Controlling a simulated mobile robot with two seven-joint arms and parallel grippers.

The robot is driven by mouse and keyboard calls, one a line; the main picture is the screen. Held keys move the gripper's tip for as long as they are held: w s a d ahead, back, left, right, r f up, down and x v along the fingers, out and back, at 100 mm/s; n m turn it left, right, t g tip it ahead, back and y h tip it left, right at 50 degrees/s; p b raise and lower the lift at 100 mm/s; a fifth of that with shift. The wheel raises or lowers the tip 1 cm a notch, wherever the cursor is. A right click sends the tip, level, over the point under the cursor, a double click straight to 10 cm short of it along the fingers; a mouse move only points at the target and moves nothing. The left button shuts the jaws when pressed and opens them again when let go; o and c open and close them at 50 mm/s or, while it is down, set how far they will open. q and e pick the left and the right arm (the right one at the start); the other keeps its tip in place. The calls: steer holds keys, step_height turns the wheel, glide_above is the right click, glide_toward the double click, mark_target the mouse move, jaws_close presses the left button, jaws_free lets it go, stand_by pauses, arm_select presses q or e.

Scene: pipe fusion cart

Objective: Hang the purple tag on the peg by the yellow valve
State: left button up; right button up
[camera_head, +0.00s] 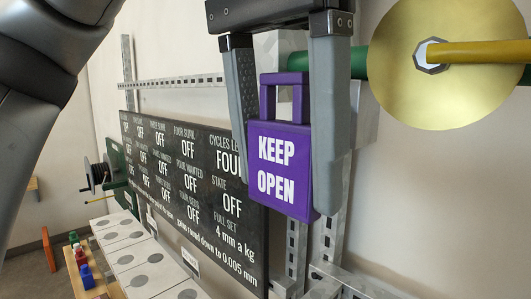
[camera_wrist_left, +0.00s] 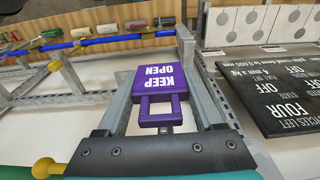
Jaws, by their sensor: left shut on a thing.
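The purple tag (camera_head: 283,165), lettered "KEEP OPEN", has a square loop handle on top. It hangs upright between the two grey fingers of my left gripper (camera_head: 287,190), which is shut on it. In the left wrist view the tag (camera_wrist_left: 162,82) sits between the fingers with its loop toward the gripper's palm. The yellow valve's lever (camera_head: 485,51) crosses a large brass disc (camera_head: 415,85) at the upper right, right of the gripper. I cannot make out the peg clearly in the head view; the gripper covers the area behind the tag. My right gripper is not in view.
A green pipe (camera_head: 359,62) runs behind the gripper to the disc. A black status board (camera_head: 190,185) is on the left, close to the tag. Slotted metal rails (camera_head: 328,240) stand behind and below it. White panels with grey discs (camera_head: 130,255) are lower left.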

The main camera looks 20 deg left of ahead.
arm_select(q)
steer(key=w+d+f, duration=0.1)
steer(key=w+d, duration=0.1)
steer(key=w, duration=0.3)
steer(key=shift+w, duration=0.3)
stand_by(0.4)
stand_by(0.5)
steer(key=o, duration=1.3)
steer(key=s+a, duration=0.1)
steer(key=s, duration=0.2)
steer(key=s+a, duration=0.1)
steer(key=s, duration=0.3)
steer(key=s+a, duration=0.2)
steer(key=s, duration=0.2)
steer(key=shift+s, duration=0.15)
stand_by(0.6)
